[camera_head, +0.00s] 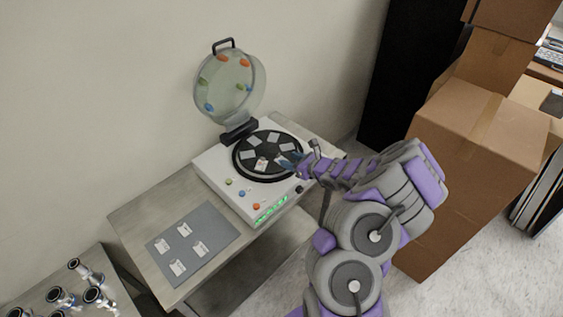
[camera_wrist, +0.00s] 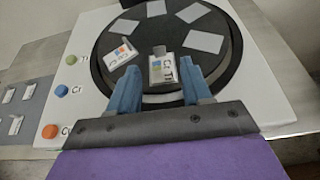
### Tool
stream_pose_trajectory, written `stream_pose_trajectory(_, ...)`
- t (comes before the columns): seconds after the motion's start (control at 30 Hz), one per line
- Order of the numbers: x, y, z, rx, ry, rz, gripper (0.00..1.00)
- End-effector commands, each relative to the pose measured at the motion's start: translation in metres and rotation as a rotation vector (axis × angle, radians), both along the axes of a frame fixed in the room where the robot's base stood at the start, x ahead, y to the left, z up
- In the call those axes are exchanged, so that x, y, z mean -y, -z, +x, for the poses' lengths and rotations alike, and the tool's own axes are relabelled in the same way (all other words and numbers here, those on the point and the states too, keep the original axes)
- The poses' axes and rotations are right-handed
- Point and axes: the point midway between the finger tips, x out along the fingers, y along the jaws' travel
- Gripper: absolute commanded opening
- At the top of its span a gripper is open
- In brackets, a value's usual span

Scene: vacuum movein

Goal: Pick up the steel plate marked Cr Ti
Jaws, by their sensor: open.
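A small steel plate (camera_wrist: 157,73) with coloured squares and lettering that seems to read Cr Ti lies at the near edge of the black round turntable (camera_wrist: 104,73). My gripper (camera_wrist: 160,68) is open, with its blue fingers on either side of this plate; I cannot tell whether they touch it. A second marked plate (camera_wrist: 121,53) lies to the left on the turntable, its lettering too small to read surely. In the head view my gripper (camera_head: 290,165) is over the right part of the turntable (camera_head: 238,163).
The white machine (camera_head: 215,168) has coloured buttons and a raised round glass lid (camera_head: 228,88) behind the turntable. Several plates lie on a grey mat (camera_head: 210,222) at the left of the table. Metal fittings (camera_head: 92,295) stand at lower left. Cardboard boxes (camera_head: 470,150) stand right.

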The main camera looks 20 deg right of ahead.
Motion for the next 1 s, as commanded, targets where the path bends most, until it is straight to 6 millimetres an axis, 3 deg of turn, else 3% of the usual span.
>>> stream_pose_trajectory(0.17,-0.004,0.004,0.009,0.000,-0.003,-0.001,0.49)
stream_pose_trajectory(0.5,-0.016,0.016,0.049,0.002,-0.002,-0.002,0.49)
stream_pose_trajectory(0.8,-0.017,0.016,0.053,0.002,-0.001,0.001,0.49)
stream_pose_trajectory(1.0,-0.017,0.016,0.053,0.002,-0.001,0.001,0.32)
